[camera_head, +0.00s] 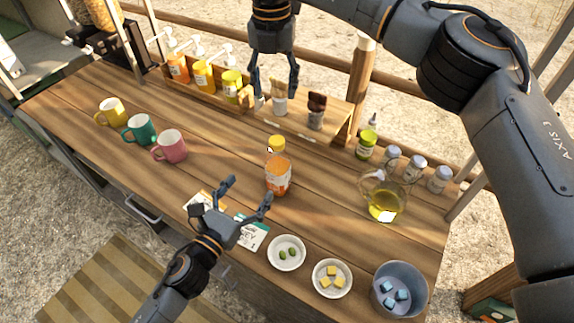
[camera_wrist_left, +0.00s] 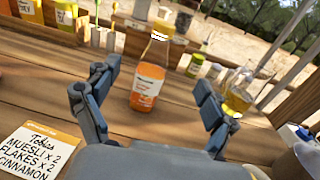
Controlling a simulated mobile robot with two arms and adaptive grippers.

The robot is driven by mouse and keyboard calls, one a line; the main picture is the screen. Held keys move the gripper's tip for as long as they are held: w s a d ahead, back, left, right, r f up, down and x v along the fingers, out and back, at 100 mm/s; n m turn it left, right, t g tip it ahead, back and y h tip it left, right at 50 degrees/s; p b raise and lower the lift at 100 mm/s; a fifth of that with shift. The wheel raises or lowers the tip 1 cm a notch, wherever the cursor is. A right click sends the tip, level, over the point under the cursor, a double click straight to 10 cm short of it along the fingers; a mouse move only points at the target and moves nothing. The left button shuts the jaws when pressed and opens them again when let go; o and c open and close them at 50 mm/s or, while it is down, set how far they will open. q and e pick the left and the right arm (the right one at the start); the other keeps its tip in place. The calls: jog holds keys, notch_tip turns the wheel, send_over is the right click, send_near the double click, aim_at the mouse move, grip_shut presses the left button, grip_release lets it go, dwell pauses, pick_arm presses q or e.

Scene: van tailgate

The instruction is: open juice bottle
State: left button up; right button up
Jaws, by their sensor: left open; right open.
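An orange juice bottle (camera_head: 278,176) with a yellow cap (camera_head: 276,144) stands upright in the middle of the wooden table. It also stands in the left wrist view (camera_wrist_left: 149,85), between and beyond the open fingers. My left gripper (camera_head: 250,196) is open and empty, low over the table at the near left of the bottle, apart from it. My right gripper (camera_head: 272,90) is open and points down above the back of the table, beyond the bottle, near the wooden cup holder.
Yellow, teal and pink mugs (camera_head: 170,146) stand at the left. A glass jug (camera_head: 382,195) with yellow liquid, several shakers (camera_head: 413,168) and a green-labelled bottle (camera_head: 366,145) stand right. Small bowls (camera_head: 287,253) and a blue bowl (camera_head: 400,289) line the front edge. Cards (camera_head: 252,232) lie near my left gripper.

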pick_arm(q)
jog(key=b, duration=0.6)
send_near(273, 174)
jog(key=shift+a+f, duration=0.15)
jog(key=shift+f, duration=0.15)
pick_arm(e)
jog(key=f, duration=0.7)
jog(key=shift+w, duration=0.2)
pick_arm(q)
jog(key=shift+w+r, duration=0.1)
jog(key=shift+w, duration=0.1)
pick_arm(e)
jog(key=shift+r, duration=0.1)
pick_arm(q)
jog(key=x, duration=1.3)
pick_arm(e)
jog(key=shift+s, duration=0.1)
pick_arm(q)
jog(key=c, duration=1.8)
